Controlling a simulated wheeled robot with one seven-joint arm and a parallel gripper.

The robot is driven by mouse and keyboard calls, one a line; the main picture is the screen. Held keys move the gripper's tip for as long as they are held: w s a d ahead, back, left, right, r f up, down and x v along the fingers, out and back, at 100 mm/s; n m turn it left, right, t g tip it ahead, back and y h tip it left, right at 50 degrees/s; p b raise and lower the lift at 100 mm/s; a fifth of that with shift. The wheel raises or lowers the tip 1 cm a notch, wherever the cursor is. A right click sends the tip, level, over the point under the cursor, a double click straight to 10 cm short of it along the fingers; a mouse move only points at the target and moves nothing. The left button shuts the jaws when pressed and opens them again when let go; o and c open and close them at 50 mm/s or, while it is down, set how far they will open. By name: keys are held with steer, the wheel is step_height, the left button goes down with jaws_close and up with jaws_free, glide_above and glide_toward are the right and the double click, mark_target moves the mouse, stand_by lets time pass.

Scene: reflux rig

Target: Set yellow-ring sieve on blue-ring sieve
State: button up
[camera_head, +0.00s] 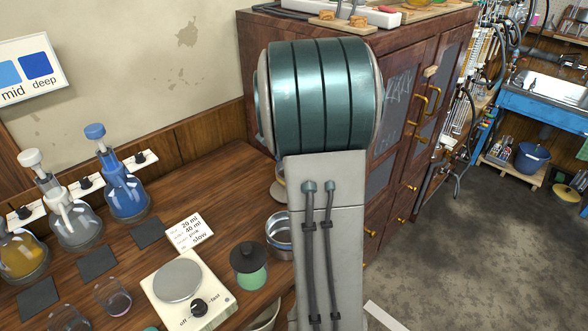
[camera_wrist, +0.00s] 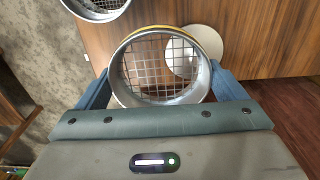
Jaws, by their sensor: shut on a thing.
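My gripper (camera_wrist: 160,72) is shut on the yellow-ring sieve (camera_wrist: 121,82), a round metal frame with a wire mesh and a yellow band along its far rim. The sieve sits between the two blue-grey fingers. Another round metal vessel (camera_wrist: 98,13) shows partly at the top left of the wrist view, apart from the held sieve. In the head view a metal vessel (camera_head: 279,234) stands on the bench beside my arm, partly hidden by it. My arm hides the gripper in the head view.
Flasks (camera_head: 124,190) line the wall. A wooden cabinet (camera_head: 400,130) rises behind my arm. A pale disc (camera_wrist: 204,42) shows beyond the held sieve.

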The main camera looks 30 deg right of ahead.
steer(key=shift+r+p, duration=1.7)
steer(key=shift+r, duration=0.3)
